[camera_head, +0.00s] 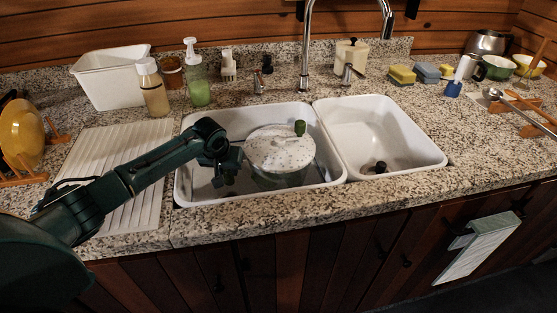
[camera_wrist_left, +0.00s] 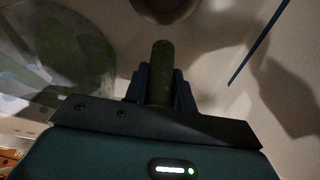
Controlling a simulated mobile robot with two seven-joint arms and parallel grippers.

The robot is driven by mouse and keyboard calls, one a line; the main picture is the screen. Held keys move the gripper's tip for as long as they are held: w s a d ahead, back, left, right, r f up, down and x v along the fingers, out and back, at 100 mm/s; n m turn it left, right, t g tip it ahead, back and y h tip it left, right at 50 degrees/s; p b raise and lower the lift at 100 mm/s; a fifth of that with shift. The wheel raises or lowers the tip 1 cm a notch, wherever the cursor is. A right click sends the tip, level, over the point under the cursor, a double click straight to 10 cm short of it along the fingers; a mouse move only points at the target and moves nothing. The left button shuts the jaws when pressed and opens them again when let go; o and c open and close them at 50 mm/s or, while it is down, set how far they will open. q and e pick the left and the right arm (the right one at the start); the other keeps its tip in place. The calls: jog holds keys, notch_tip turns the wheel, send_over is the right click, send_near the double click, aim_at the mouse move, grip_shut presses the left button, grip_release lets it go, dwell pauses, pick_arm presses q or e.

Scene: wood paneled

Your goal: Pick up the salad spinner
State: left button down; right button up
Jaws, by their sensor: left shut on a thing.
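The salad spinner (camera_head: 280,152) stands in the left sink basin (camera_head: 332,150), with a speckled pale lid, a green knob on top and a clear bowl. My left gripper (camera_head: 224,178) is low in the same basin, just left of the spinner. In the left wrist view, its fingers (camera_wrist_left: 160,88) are shut on a dark green cylindrical piece (camera_wrist_left: 162,62). I cannot tell whether this piece belongs to the spinner. The clear, green-tinted spinner (camera_wrist_left: 60,55) shows at the upper left there, beside the fingers. My right gripper is not in view.
The faucet (camera_head: 306,50) rises behind the basins. The right basin (camera_head: 375,130) holds only a small dark item. Bottles (camera_head: 153,90) and a white tub (camera_head: 110,78) stand behind at left. The ribbed drainboard (camera_head: 125,165) under my arm is clear.

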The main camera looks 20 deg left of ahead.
pick_arm(q)
jog(key=shift+w+r, duration=0.1)
jog(key=shift+r, duration=0.3)
notch_tip(320, 180, up, 9)
jog(key=shift+r, duration=0.2)
jog(key=c, duration=1.7)
grip_release()
grip_shut()
jog(key=shift+r, duration=0.1)
